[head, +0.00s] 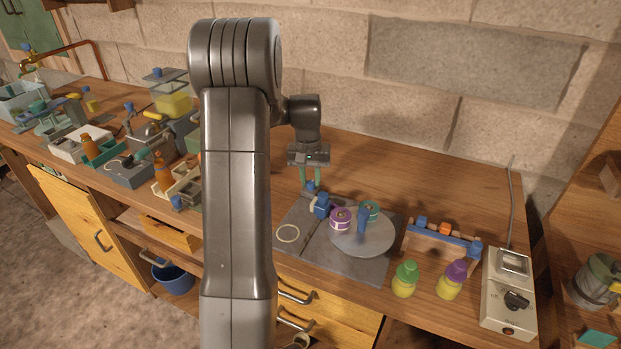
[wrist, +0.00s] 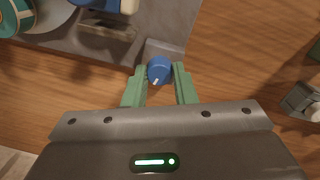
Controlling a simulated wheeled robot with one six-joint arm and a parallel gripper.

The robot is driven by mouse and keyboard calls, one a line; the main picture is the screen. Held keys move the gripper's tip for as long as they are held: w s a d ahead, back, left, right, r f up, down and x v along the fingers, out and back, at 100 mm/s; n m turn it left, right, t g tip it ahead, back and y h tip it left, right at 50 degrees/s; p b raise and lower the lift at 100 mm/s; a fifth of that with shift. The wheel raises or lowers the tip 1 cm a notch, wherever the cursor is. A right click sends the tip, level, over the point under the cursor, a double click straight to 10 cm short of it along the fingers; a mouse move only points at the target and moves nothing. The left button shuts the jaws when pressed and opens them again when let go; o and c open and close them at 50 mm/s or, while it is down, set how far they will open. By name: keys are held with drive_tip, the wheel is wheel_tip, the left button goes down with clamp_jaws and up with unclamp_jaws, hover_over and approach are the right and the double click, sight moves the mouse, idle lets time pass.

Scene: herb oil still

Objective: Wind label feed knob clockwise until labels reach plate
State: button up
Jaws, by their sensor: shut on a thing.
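The label feed knob is a small blue knob with a white pointer mark (wrist: 159,71), seen between my fingers in the wrist view. It sits at the edge of a grey mat or base (head: 345,262), and its blue top (head: 310,186) shows small in the head view. My gripper (wrist: 159,84) has green fingers closed on the knob's two sides, pointing down at it from above. In the wrist view the white mark points toward the lower left. The label plate cannot be made out for certain.
Beside the knob stand a blue block-like part (head: 322,205), a purple spool (head: 341,218) and a grey round disc (head: 375,240). Two yellow bottles with green (head: 404,279) and purple (head: 452,280) caps stand at the front right. A switch box (head: 509,292) is farther right. Bare wood lies behind the mat.

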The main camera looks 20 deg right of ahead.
sight(310, 181)
drive_tip(key=m, duration=0.7)
drive_tip(key=shift+w+d+r, duration=0.1)
drive_tip(key=m, duration=0.6)
drive_tip(key=shift+y, duration=0.3)
drive_tip(key=shift+m, duration=0.3)
drive_tip(key=o, duration=1)
drive_tip(key=r, duration=1.3)
drive_tip(key=shift+w+r, duration=0.25)
drive_tip(key=shift+r, duration=0.1)
